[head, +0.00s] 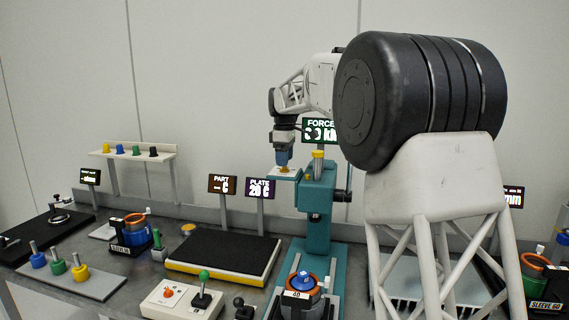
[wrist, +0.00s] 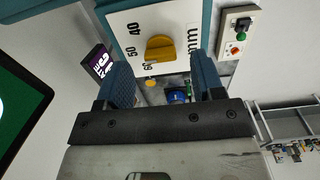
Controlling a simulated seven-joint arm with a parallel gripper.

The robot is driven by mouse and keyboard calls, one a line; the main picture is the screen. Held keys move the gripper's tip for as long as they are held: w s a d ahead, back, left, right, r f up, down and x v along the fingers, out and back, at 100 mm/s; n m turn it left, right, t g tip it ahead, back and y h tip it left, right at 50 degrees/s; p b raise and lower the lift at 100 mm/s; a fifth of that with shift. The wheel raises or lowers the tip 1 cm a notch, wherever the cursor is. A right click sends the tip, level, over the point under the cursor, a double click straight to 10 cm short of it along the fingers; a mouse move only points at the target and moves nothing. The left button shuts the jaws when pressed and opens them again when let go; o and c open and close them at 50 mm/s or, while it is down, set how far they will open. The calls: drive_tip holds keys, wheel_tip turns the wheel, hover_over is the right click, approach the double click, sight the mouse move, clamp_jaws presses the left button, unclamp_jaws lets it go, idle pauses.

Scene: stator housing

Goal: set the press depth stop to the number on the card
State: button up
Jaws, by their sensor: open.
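The teal press (head: 318,215) stands mid-bench in the head view. In the wrist view the white dial plate (wrist: 122,20) shows 40, 50, a partly covered number and "mm". Its yellow knob (wrist: 160,48) sits just beyond my fingertips, apart from them as far as I can tell. No number card is clearly identifiable. A white label (head: 298,294) on the blue-topped part at the press foot is hard to read.
Behind the press is a green force display (head: 320,130); PART (head: 222,184) and PLATE (head: 260,188) displays stand left. A black-topped plate (head: 225,252), a lever box (head: 182,299) and coloured plugs (head: 80,272) crowd the bench. My arm hides much of the right side.

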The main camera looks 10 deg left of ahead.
drive_tip(key=shift+f, duration=0.9)
drive_tip(key=shift+c, duration=0.3)
drive_tip(key=c, duration=0.9)
drive_tip(key=shift+m, duration=0.4)
drive_tip(key=m, duration=0.9)
drive_tip(key=shift+o, duration=0.2)
drive_tip(key=shift+r, duration=0.1)
